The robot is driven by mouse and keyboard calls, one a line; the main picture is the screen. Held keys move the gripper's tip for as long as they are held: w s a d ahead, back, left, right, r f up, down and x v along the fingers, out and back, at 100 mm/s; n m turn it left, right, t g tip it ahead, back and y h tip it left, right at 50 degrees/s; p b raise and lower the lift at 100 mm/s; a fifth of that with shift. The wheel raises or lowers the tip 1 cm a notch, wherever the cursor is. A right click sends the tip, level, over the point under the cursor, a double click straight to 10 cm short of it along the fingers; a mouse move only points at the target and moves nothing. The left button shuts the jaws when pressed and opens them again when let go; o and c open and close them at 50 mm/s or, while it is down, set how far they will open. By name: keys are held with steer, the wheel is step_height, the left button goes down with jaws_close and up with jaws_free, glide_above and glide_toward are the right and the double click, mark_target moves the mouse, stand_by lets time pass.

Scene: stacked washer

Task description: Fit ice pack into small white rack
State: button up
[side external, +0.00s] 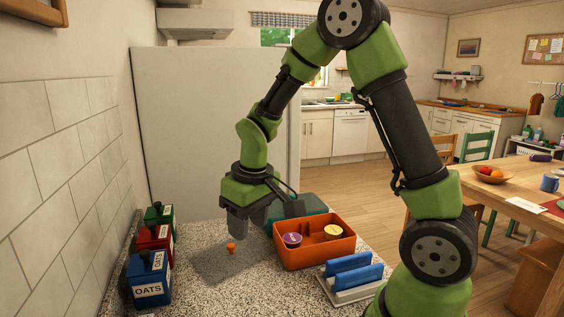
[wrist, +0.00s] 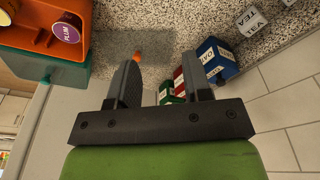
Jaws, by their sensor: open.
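A small white rack (side external: 341,294) stands at the front right of the counter in the side view. Two blue slabs (side external: 358,278), which look like ice packs, stand in it side by side. I cannot tell how deep they sit. My gripper (side external: 248,228) is open and empty, pointing down above the grey mat, left of the orange bin and well away from the rack. In the wrist view my gripper's open fingers (wrist: 160,62) have nothing between them. The rack and the blue slabs are not in the wrist view.
An orange bin (side external: 315,262) holds a purple-lidded cup (side external: 292,240) and a yellow-lidded cup (side external: 333,232). A teal box (side external: 312,204) is behind it. A small orange object (side external: 231,248) stands on the grey mat (side external: 208,265). Blue, red and green canisters (side external: 149,278) line the left wall.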

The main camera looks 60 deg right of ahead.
steer(key=s+d+f+m, duration=0.1)
steer(key=d+f+m, duration=0.15)
steer(key=d, duration=0.55)
steer(key=s+d+f+m+h, duration=0.1)
steer(key=s+d+m, duration=0.15)
steer(key=d, duration=0.45)
steer(key=s+d+f+m, duration=0.1)
steer(key=d+f+m, duration=0.15)
steer(key=d, duration=0.55)
steer(key=shift+g, duration=0.3)
steer(key=f, duration=0.8)
steer(key=shift+w+a+f, duration=0.1)
steer(key=shift+w, duration=0.2)
step_height(320, 180, up, 10)
steer(key=a+r, duration=0.1)
steer(key=a, duration=0.1)
steer(key=a+r+n+t, duration=0.2)
steer(key=a+r+t, duration=0.1)
steer(key=a+r, duration=1)
steer(key=shift+s+a+r+t, duration=0.3)
steer(key=shift+s+a+r, duration=0.15)
steer(key=shift+a, duration=1.55)
steer(key=shift+n, duration=0.25)
